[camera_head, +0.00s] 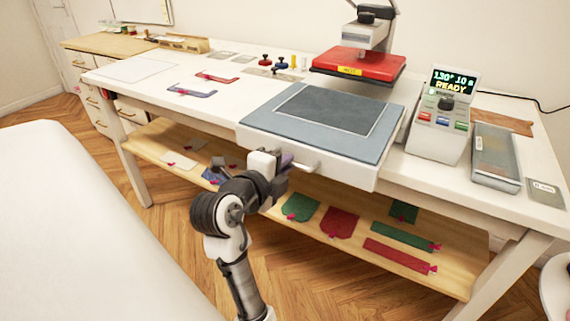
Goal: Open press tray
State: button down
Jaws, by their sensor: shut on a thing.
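The press tray (258,122) is a light drawer with a blue-grey pad at the front of the white table. A dark grey rectangle (325,108) lies flat on its pad. The tray sits forward of the raised red press head (355,63), and its front face juts a little past the table edge. A pale bar handle (308,167) runs along that front face. My gripper (285,161) is at the left part of the handle and shut on it. The gripper body hides that end of the handle and the exact finger contact.
A control box (440,125) reading READY stands right of the tray, with a grey case (496,157) beyond it. A lower wooden shelf (340,250) with coloured cloth pieces lies below my gripper. A white rounded surface (60,220) fills the left foreground. Wooden floor is open between.

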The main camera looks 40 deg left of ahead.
jog(key=c, duration=1.5)
grip_release()
jog(key=b+v, duration=0.1)
jog(key=v, duration=1.3)
jog(key=shift+b, duration=0.3)
